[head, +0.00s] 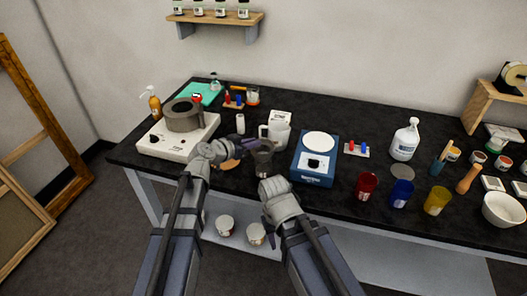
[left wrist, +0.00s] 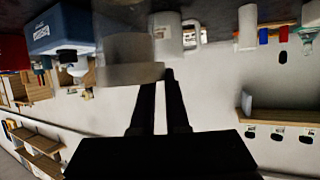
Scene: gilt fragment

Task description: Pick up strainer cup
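The strainer cup (head: 264,158), a grey see-through cup with a paler rim, stands upright near the table's front edge, left of the blue device. My left gripper (head: 247,146) is beside its upper left side. In the left wrist view, which is upside down, the cup (left wrist: 128,72) is close up. The fingers of my left gripper (left wrist: 160,82) show a gap between them. One fingertip is partly hidden by the cup's rim and the other is at its edge; I cannot tell if they touch it.
A blue device (head: 316,160) with a white round plate stands right of the cup. A white mug (head: 277,132) is close behind it. A white hotplate (head: 170,143) is to the left. Red (head: 366,185), blue (head: 401,193) and yellow (head: 436,200) cups stand along the front right.

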